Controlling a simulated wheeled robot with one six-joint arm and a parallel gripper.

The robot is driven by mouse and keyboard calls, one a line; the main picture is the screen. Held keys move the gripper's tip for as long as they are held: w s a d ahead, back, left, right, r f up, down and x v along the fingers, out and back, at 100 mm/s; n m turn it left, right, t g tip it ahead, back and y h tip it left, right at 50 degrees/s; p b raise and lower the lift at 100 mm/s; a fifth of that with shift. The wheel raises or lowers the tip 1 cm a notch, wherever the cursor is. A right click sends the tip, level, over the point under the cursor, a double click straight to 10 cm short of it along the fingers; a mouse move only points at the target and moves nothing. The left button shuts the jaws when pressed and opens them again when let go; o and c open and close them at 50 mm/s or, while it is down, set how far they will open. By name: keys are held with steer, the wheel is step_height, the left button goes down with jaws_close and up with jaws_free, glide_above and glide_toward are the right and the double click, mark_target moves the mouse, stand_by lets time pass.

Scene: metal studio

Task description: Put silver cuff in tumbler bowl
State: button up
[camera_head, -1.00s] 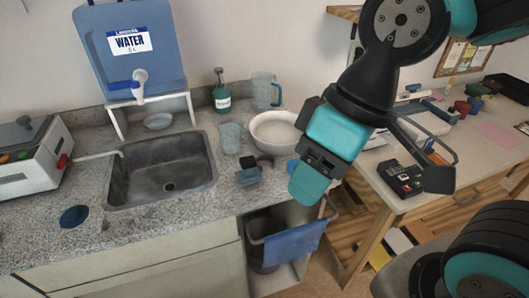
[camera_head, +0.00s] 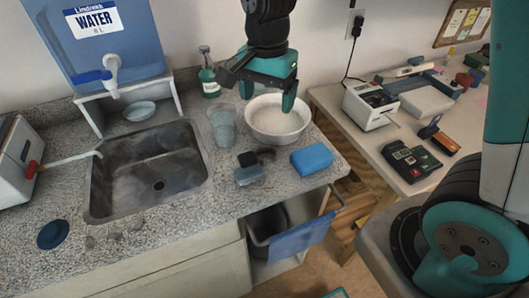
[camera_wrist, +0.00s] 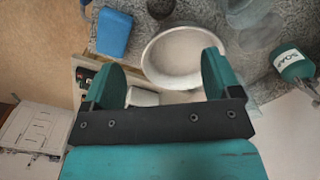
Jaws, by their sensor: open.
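The tumbler bowl appears to be the round white bowl (camera_head: 301,122) on the speckled counter, right of the sink. It holds pale, grainy-looking material, and it also shows in the wrist view (camera_wrist: 150,70). My gripper (camera_head: 268,95) is over the back part of the bowl, fingers pointing down. In the wrist view my two teal fingers (camera_wrist: 160,66) are spread apart with nothing between them, and the bowl lies beyond them. I cannot make out the silver cuff in any view; part of the bowl's inside is hidden by my gripper.
A clear cup (camera_head: 223,125) and a soap pump bottle (camera_head: 209,76) stand left of the bowl. The sink (camera_head: 150,175) is left; a wooden bench (camera_head: 385,135) is right.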

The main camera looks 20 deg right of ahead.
glide_above(267, 156)
steer(key=f, duration=0.7)
steer(key=f+p, duration=0.1)
steer(key=f, duration=0.2)
steer(key=shift+s+a+f, duration=0.15)
steer(key=shift+s+f, duration=0.15)
steer(key=shift+w+f+p, duration=0.15)
steer(key=shift+f+p, duration=0.15)
steer(key=shift+f, duration=1.05)
steer(key=shift+w+f+p, duration=0.1)
steer(key=shift+f+p, duration=0.2)
steer(key=shift+f, duration=1.05)
steer(key=c, duration=1.1)
steer(key=shift+o, duration=0.2)
steer(key=shift+r, duration=0.1)
